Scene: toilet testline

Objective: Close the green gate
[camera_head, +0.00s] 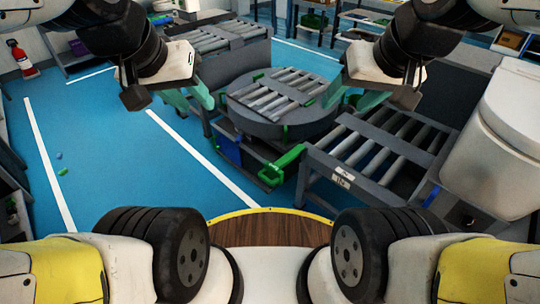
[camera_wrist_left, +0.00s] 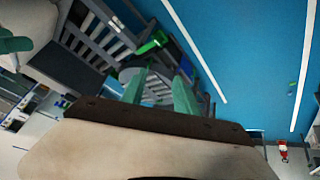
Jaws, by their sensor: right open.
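The green gate (camera_head: 285,162) is a short bright green bar at the front of the round roller turntable (camera_head: 268,126). It juts out at an angle toward me and appears swung out. In the left wrist view the green gate (camera_wrist_left: 153,43) shows beyond the fingers. My left gripper (camera_head: 190,100) hangs left of the turntable, its teal fingers apart and empty; its fingers (camera_wrist_left: 158,92) also show apart in the left wrist view. My right gripper (camera_head: 353,97) is right of the turntable, open and empty. Neither gripper touches the gate.
A roller conveyor (camera_head: 372,155) stands right of the gate, with a white toilet (camera_head: 502,138) beside it. Another conveyor (camera_head: 217,42) lies behind the turntable. The blue floor (camera_head: 135,175) at left is mostly clear. A fire extinguisher (camera_head: 21,60) stands far left.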

